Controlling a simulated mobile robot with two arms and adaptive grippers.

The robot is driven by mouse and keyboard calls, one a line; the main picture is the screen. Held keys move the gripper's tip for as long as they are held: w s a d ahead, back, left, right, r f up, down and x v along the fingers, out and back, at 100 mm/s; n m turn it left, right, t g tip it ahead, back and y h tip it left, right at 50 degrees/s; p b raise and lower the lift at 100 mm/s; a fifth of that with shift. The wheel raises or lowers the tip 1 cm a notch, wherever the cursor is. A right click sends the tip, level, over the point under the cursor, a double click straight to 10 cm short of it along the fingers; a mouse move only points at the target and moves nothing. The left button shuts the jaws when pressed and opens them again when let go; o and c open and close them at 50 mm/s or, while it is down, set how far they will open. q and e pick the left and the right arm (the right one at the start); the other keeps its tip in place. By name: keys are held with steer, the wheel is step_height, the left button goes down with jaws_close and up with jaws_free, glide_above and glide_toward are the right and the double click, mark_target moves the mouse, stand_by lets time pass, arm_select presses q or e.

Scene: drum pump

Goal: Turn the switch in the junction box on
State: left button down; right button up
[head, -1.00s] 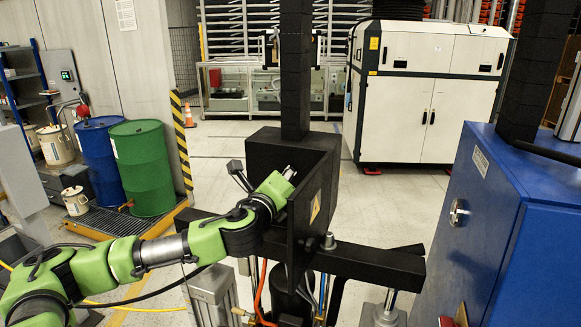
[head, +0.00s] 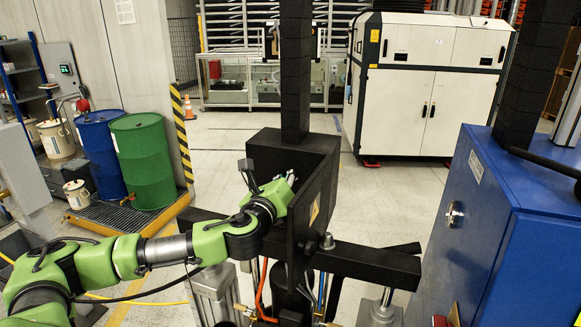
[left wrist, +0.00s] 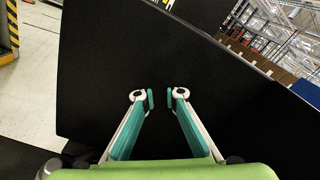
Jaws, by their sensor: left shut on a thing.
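The junction box (head: 262,150) is black, mounted on a dark post in the middle of the head view, with its lid (head: 316,195) swung open on the right. My left gripper (head: 291,176) reaches into the box from the left, its fingers at the box's inside. In the left wrist view its teal fingers (left wrist: 160,99) are nearly together with a narrow dark gap between the tips. They are shut on the switch, which is black against black and hard to make out. My right gripper is in neither view.
A dark crossbeam (head: 370,262) with hoses and cylinders lies below the box. A blue cabinet (head: 500,230) stands at the right. Blue (head: 98,150) and green (head: 145,160) drums stand at the left. Open floor lies behind the box.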

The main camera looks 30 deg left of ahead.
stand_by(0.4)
arm_select(q)
steer(key=shift+m+p, duration=0.6)
steer(key=shift+m, duration=2.6)
steer(key=c, duration=2)
jaws_free()
